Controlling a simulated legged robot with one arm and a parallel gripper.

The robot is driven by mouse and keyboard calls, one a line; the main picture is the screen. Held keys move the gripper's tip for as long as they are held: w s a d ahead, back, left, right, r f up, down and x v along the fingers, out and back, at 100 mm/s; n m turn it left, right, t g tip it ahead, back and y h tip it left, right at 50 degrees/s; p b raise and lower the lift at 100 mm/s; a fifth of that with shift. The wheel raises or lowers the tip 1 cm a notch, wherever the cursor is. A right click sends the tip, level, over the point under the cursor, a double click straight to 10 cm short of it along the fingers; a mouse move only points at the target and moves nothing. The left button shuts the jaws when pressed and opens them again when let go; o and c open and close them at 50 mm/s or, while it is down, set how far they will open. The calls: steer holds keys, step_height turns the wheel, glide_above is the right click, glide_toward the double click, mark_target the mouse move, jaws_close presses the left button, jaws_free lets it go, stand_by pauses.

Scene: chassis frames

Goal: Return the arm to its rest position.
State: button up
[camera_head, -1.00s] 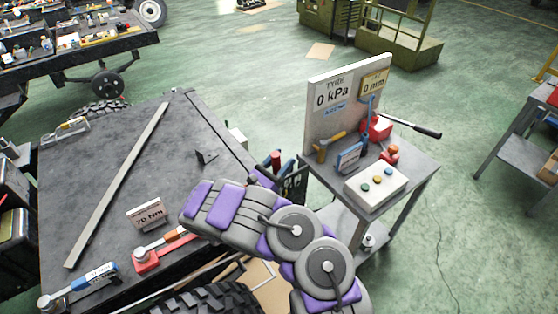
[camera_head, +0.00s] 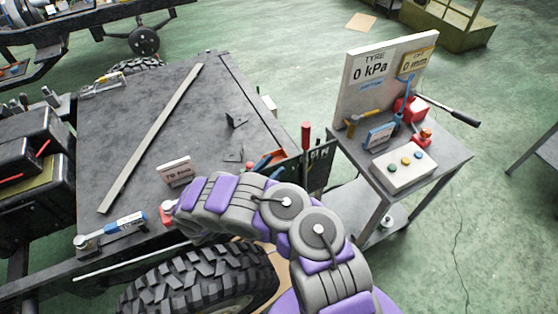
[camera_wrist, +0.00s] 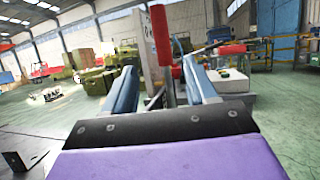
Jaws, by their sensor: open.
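My arm (camera_head: 240,208), with purple and grey links, shows in the body view as a bent chain at the bottom middle, over the near right corner of the dark bench. In the wrist view my gripper (camera_wrist: 158,80) shows two blue-grey fingers standing apart, open, with nothing held. An upright red handle (camera_wrist: 161,38) appears in line with the gap between the fingers; it looks apart from them. A red-handled tool (camera_head: 306,136) stands at the bench's right edge in the body view.
The dark bench (camera_head: 165,110) holds a long bar (camera_head: 152,137), a "70 Nm" sign (camera_head: 175,171) and a blue torque wrench (camera_head: 112,230). A side table (camera_head: 440,165) at right carries a "0 kPa" board (camera_head: 372,88) and a button box (camera_head: 403,170).

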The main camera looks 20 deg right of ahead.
steer(key=shift+a, duration=0.55)
steer(key=shift+d, duration=0.3)
